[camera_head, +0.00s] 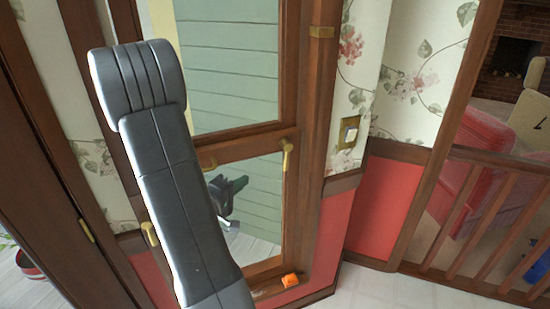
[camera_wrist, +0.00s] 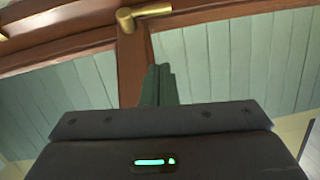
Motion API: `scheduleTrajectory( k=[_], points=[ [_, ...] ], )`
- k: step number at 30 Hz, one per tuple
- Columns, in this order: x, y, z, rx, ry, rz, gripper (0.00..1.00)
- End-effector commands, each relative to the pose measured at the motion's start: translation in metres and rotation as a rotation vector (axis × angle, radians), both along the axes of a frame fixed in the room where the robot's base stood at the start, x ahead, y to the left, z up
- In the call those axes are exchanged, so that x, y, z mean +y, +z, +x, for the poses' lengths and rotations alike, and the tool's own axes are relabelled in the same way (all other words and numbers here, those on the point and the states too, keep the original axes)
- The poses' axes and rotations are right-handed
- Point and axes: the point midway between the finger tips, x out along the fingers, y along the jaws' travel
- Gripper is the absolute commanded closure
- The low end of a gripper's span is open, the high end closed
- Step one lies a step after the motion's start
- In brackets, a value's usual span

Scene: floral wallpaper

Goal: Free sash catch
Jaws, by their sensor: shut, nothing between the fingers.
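A brown wooden window (camera_head: 237,143) with upper and lower panes stands ahead. My gripper (camera_head: 241,183) is in front of the lower pane, partly hidden by my arm. In the wrist view its dark fingers (camera_wrist: 159,70) are together and empty, below the catch and apart from it in the picture.
A small orange object (camera_head: 290,281) lies on the sill. A light switch (camera_head: 349,132) is on the floral wall to the right. A wooden railing (camera_head: 490,212) stands further right, with a red chair (camera_head: 470,160) behind it. Pale floor is open at the lower right.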

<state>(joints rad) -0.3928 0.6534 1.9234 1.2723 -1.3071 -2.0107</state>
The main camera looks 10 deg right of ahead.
Motion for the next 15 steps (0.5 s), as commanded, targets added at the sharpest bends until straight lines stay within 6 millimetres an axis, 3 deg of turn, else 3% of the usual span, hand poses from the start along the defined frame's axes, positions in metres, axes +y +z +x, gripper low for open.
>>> scheduleTrajectory(
  k=[8, 15],
  points=[
    [-0.011, 0.0, 0.008, 0.041, -0.001, -0.039, 1.0],
    [-0.043, -0.002, 0.04, 0.04, -0.002, -0.035, 1.0]
  ],
)
